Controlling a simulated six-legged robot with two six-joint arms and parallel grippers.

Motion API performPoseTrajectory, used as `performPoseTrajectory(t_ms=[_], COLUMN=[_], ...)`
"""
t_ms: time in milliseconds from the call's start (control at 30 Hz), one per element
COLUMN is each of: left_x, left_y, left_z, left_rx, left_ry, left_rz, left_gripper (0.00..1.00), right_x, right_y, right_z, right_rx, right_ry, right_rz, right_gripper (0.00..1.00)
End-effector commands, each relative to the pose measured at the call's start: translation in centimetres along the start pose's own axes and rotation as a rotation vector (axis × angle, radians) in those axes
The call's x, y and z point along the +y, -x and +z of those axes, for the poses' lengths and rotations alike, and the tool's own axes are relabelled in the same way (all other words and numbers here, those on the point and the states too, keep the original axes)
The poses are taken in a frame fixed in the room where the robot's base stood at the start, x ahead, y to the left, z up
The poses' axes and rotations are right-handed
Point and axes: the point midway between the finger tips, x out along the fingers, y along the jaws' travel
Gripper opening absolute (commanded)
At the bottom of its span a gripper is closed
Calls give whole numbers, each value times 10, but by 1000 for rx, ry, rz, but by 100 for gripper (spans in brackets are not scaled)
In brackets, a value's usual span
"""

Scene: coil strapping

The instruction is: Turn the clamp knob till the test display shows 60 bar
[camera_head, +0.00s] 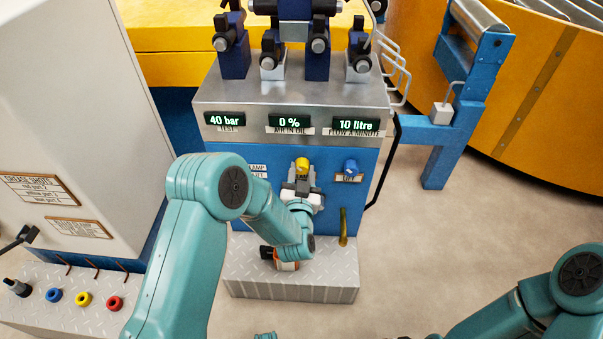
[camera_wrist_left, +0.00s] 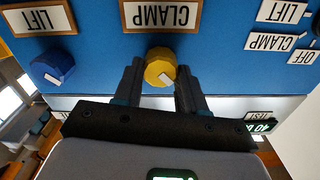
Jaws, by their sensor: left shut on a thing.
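The yellow clamp knob (camera_head: 302,165) sits on the blue front panel (camera_head: 331,170). In the left wrist view the same knob (camera_wrist_left: 160,67) is between the fingers of my left gripper (camera_wrist_left: 160,85), under the CLAMP label (camera_wrist_left: 160,15). My left gripper (camera_head: 301,178) is shut on it. The test display (camera_head: 225,120) reads 40 bar. Only part of my right arm (camera_head: 540,300) shows at the lower right, and its gripper is out of view.
A blue lift knob (camera_head: 350,166) is just right of the clamp knob. Other displays read 0 % (camera_head: 290,122) and 10 litre (camera_head: 355,124). A grey cabinet (camera_head: 75,110) stands left, and a tread-plate step (camera_head: 290,285) lies below. Open floor is at right.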

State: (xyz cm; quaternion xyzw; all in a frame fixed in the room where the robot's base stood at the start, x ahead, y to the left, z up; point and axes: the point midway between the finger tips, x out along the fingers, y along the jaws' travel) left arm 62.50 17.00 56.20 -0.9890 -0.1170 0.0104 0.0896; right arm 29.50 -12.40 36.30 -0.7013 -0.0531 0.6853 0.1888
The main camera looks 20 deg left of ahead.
Motion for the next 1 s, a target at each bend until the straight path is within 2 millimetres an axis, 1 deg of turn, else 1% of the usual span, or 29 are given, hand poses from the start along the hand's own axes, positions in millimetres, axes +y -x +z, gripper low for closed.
performPoseTrajectory(t_ms=[267, 700, 1000], left_x=[0, 1, 1], left_y=[0, 0, 0], left_z=[2, 2, 2], left_rx=[-2, -2, -2], left_ry=[-148, -549, -769], left_rz=[-1, 0, 0], left_gripper=[10, 10, 10], right_x=[3, 8, 9], right_y=[-6, -14, -17], right_z=[-2, -4, -5], right_rx=[4, 11, 13], right_ry=[-4, -11, -13], right_rz=[0, 1, 2], right_gripper=[43, 43, 43])
